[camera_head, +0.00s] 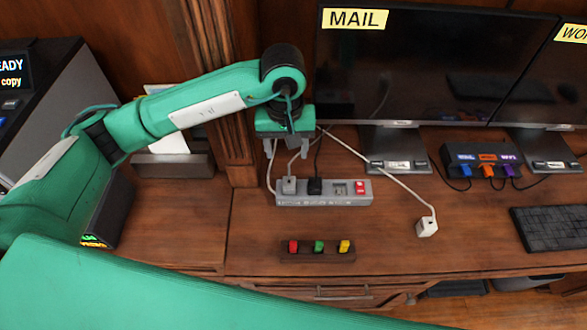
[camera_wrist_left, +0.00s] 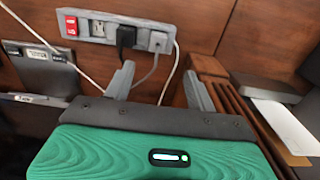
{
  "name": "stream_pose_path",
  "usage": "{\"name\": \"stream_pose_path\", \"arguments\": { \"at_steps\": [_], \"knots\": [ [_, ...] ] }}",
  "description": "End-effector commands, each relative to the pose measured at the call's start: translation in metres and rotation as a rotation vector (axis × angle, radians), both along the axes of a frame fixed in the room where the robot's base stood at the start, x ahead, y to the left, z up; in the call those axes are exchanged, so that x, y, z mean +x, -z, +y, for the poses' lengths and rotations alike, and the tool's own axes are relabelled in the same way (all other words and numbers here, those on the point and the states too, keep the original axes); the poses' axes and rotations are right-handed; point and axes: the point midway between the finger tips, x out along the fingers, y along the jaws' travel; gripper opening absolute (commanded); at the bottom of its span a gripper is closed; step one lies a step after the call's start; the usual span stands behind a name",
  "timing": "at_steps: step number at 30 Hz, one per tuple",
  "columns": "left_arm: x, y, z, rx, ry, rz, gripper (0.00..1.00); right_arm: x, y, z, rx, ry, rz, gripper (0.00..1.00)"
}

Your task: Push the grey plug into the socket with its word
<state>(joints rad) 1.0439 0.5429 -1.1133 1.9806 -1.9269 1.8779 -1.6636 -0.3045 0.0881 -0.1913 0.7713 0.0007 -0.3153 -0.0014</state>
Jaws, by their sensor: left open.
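A grey plug (camera_head: 288,186) sits at the left end of the grey power strip (camera_head: 325,200), on the desk near the wooden post. In the left wrist view the plug (camera_wrist_left: 157,41) is at the strip's right end. I cannot tell how deep it sits. A black plug (camera_head: 315,187) is beside it, then an uncovered socket (camera_head: 340,189) and a red switch (camera_head: 361,187). Lettering on the strip's front is too small to read. My left gripper (camera_head: 288,154) is open and empty, fingers pointing down, just behind and above the grey plug. My right gripper is not in view.
A loose white plug (camera_head: 427,227) lies right on its white cable. A block with red, green and yellow buttons (camera_head: 318,251) is in front of the strip. A MAIL-labelled monitor (camera_head: 420,70), a hub (camera_head: 485,160) with coloured plugs and a keyboard (camera_head: 550,228) stand right.

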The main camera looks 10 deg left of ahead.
Motion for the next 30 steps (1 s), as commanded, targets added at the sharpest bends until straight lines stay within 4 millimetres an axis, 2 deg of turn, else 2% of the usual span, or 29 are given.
{"name": "stream_pose_path", "arguments": {
  "at_steps": [2,5,12,15,19,26,30],
  "knots": [
    [0.001,0.0,0.001,0.006,0.001,-0.002,0.56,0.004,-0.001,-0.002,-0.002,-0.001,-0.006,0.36],
    [0.001,0.007,0.002,0.009,0.001,0.0,0.56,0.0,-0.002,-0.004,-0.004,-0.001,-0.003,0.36],
    [0.0,0.05,0.002,0.009,-0.001,0.003,0.56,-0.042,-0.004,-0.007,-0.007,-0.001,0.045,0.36],
    [0.0,0.067,0.001,0.008,-0.001,0.003,0.56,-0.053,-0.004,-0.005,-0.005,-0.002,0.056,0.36],
    [0.0,0.081,0.001,0.007,0.0,-0.001,0.56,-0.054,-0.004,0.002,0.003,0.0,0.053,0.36],
    [0.0,0.095,-0.001,0.008,0.0,0.002,0.56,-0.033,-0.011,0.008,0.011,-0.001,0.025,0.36],
    [-0.001,0.113,-0.003,0.007,0.0,0.002,0.56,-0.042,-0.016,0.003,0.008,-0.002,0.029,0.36]
  ]
}}
